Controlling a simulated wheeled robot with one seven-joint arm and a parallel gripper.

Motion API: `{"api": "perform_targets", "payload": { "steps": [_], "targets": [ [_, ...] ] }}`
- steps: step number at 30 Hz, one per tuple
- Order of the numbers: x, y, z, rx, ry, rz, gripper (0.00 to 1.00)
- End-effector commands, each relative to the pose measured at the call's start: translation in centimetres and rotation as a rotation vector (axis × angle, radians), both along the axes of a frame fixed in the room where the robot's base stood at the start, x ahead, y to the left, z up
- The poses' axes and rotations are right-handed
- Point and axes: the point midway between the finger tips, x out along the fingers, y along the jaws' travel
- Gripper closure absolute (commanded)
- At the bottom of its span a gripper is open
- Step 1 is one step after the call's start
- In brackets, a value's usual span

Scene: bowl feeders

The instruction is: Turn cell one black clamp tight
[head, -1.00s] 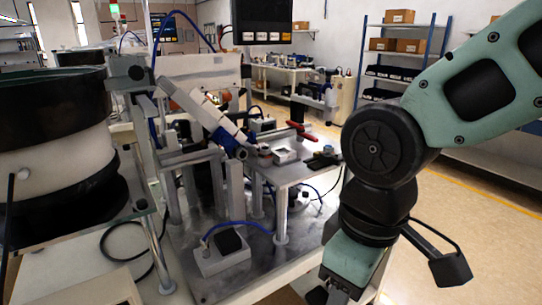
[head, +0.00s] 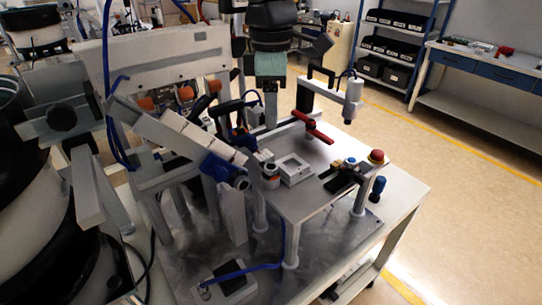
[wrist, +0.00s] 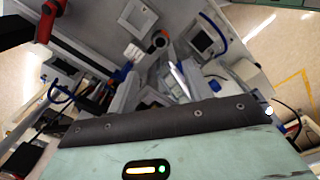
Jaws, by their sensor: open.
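A black clamp knob (head: 62,117) sits on a grey bracket at the left in the head view, beside the black and white bowl feeder (head: 38,215). A low black clamp-like piece (head: 345,180) lies on the small raised plate at the right; I cannot tell for sure which one is cell one's black clamp. My gripper (head: 270,66) hangs behind the fixture, away from both.
A red-handled clamp (head: 315,127), a white square nest (head: 293,168) and a red button (head: 377,156) stand on the raised plate. A sloped track (head: 175,130) crosses the middle. A grey post with a camera-like cylinder (head: 352,95) stands behind. Floor is clear at right.

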Motion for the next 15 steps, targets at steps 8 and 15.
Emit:
{"api": "perform_targets", "payload": {
  "steps": [8, 15],
  "targets": [
    [-0.1, -0.1, -5.9, -0.002, 0.005, -0.001, 0.50],
    [-0.2, 0.0, -10.3, -0.001, 0.003, 0.000, 0.50]
  ]
}}
